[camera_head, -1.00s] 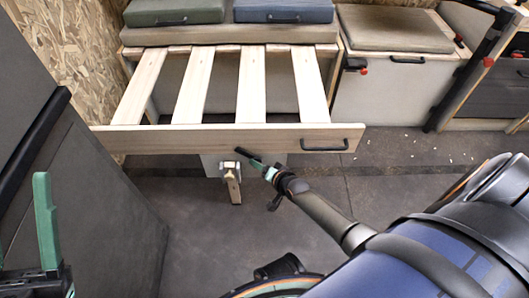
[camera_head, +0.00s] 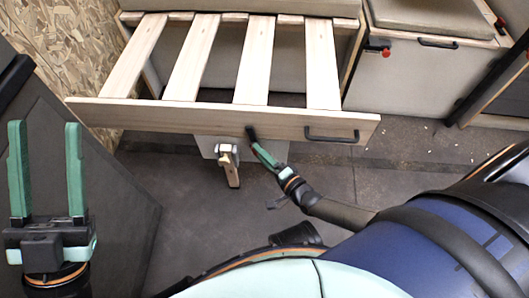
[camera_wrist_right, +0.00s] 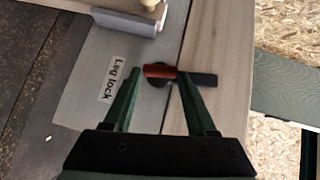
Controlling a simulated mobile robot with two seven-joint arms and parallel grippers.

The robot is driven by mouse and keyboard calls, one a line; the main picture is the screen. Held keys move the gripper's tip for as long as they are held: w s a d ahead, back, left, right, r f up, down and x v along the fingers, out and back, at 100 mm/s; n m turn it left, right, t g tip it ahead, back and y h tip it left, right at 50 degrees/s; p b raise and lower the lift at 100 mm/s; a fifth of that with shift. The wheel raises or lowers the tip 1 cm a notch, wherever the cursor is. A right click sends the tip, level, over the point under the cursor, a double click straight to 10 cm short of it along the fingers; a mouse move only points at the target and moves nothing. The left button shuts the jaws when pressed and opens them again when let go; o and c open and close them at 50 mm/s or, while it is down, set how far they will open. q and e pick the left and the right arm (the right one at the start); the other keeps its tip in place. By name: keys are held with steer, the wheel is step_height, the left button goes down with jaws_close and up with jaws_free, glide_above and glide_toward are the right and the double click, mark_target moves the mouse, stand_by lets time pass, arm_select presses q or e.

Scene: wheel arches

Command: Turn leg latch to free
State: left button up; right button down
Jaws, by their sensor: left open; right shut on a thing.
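The leg latch (camera_wrist_right: 160,71) is a small turning handle with a red part and a black bar (camera_wrist_right: 205,79), on a grey plate next to a wooden board. A "Leg lock" label (camera_wrist_right: 119,85) is beside it. My right gripper (camera_wrist_right: 162,76) is shut on the latch, with one green finger on each side. In the head view my right gripper (camera_head: 256,143) reaches the front board of the slatted bed frame (camera_head: 200,117), and the latch is mostly hidden there. A short wooden leg (camera_head: 230,168) hangs below the board, slightly tilted. My left gripper (camera_head: 45,125) is open and empty at far left.
A black handle (camera_head: 331,135) is on the front board, right of my right gripper. A cushioned bench box (camera_head: 420,85) stands at the back right. A dark grey panel (camera_head: 110,205) is at left near my left gripper. The floor (camera_head: 195,200) below the frame is open.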

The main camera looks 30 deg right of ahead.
steer(key=shift+f+m+t+y, duration=0.25)
steer(key=shift+m+t+y, duration=0.05)
steer(key=shift+m+t, duration=0.3)
steer(key=shift+s+a, duration=0.1)
steer(key=shift+c, duration=1)
jaws_free()
steer(key=shift+r, duration=0.1)
